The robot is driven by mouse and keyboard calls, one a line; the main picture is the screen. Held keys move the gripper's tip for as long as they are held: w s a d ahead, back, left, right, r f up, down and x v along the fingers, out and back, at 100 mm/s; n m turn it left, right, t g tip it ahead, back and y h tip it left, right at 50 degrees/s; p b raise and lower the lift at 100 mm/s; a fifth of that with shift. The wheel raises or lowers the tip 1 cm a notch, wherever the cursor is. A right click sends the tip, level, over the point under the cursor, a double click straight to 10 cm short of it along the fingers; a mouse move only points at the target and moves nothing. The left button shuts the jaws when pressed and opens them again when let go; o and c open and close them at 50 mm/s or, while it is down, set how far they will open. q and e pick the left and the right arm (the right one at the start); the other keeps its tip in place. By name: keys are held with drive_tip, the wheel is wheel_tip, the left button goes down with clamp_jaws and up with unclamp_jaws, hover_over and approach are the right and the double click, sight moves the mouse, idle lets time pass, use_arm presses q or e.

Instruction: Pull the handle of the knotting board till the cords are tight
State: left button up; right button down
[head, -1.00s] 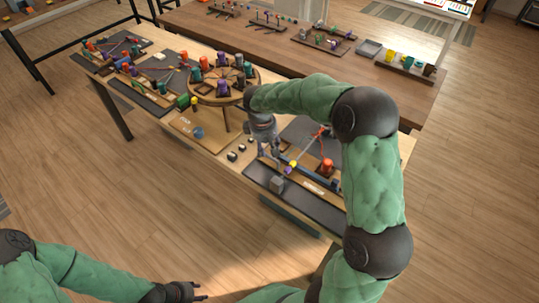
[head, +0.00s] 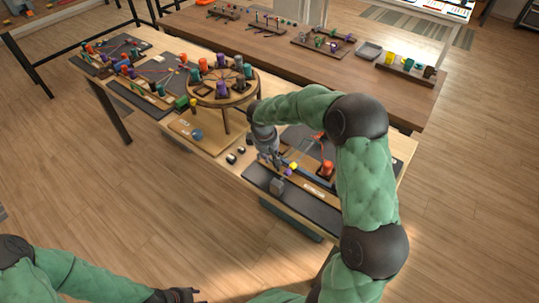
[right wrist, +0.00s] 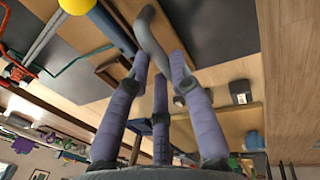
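The knotting board (head: 322,191) lies near the front edge of the table. A yellow ball (head: 293,166) and a small purple piece sit on it, and a red cord (head: 312,150) runs behind. My right gripper (head: 277,164) is down at the board's left part. In the right wrist view its purple fingers (right wrist: 160,65) close in around a curved grey handle (right wrist: 149,28), which passes between the fingertips. The yellow ball also shows there (right wrist: 77,5). My forearm hides part of the cords. My left gripper (head: 182,295) is low, away from the table; its fingers are too small to read.
A round wooden stand (head: 224,94) with several coloured bobbins stands left of my right arm. A second table (head: 280,40) stands behind.

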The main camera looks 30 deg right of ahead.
drive_tip(key=a, duration=0.1)
drive_tip(key=s+a, duration=0.1)
drive_tip(key=a, duration=0.1)
drive_tip(key=s+a, duration=0.1)
drive_tip(key=shift+a, duration=0.25)
drive_tip(key=shift+f, duration=0.1)
drive_tip(key=c, duration=1.1)
unclamp_jaws()
drive_tip(key=shift+a, duration=0.1)
drive_tip(key=shift+r, duration=0.5)
wheel_tip(320, 180, up, 11)
drive_tip(key=a, duration=0.2)
drive_tip(key=shift+s, duration=0.4)
drive_tip(key=shift+f, duration=0.1)
